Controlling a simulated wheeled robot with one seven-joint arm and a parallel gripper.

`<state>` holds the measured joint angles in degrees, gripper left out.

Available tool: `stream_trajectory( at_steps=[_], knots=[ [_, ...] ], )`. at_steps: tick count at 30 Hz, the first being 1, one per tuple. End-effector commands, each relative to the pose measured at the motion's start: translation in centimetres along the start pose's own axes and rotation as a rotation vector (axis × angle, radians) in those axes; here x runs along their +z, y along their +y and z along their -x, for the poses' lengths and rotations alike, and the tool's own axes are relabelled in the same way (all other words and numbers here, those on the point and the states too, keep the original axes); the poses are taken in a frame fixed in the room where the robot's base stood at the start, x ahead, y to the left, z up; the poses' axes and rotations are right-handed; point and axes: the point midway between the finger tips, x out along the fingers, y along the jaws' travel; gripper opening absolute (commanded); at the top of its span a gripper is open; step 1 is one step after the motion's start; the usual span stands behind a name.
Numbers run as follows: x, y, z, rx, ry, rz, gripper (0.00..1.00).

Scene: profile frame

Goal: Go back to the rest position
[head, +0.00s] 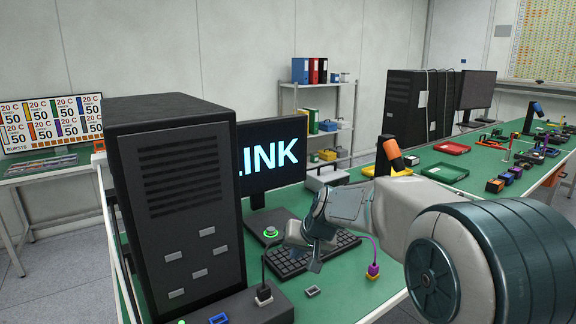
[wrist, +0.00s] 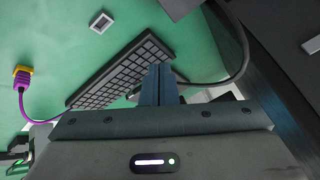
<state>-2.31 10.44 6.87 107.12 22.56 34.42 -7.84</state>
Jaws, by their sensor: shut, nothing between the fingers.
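My gripper (head: 314,264) hangs over the green desk, between the black tower and the purple cable, in front of the keyboard (head: 284,262). In the wrist view my gripper's fingers (wrist: 158,72) are together with nothing between them. There they overlap the keyboard (wrist: 118,75) in the picture; I cannot tell the exact height above it. My arm reaches in from the right of the head view, bent over the desk.
A black tower (head: 180,200) stands close on the left, with a monitor (head: 271,158) behind. A black cable plug (head: 263,291) and a purple cable with a yellow plug (head: 373,271) are near. A small grey socket piece (head: 312,291) lies on the desk.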

Motion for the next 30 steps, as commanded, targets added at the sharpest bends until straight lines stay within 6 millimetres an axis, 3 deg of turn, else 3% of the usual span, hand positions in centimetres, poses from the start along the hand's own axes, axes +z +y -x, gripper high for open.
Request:
stream_trajectory(
  at_steps=[3, 9, 18, 24, 30],
  knots=[
    [4.1, 1.7, 3.9, 0.060, -0.035, 0.016, 0.00],
    [11.7, 4.9, 9.0, 0.161, -0.105, 0.029, 0.00],
    [22.6, 9.1, 13.8, 0.286, -0.195, 0.018, 0.00],
    [25.8, 10.0, 14.6, 0.321, -0.223, 0.013, 0.00],
    [26.0, 10.1, 14.7, 0.323, -0.224, 0.012, 0.00]
  ],
)
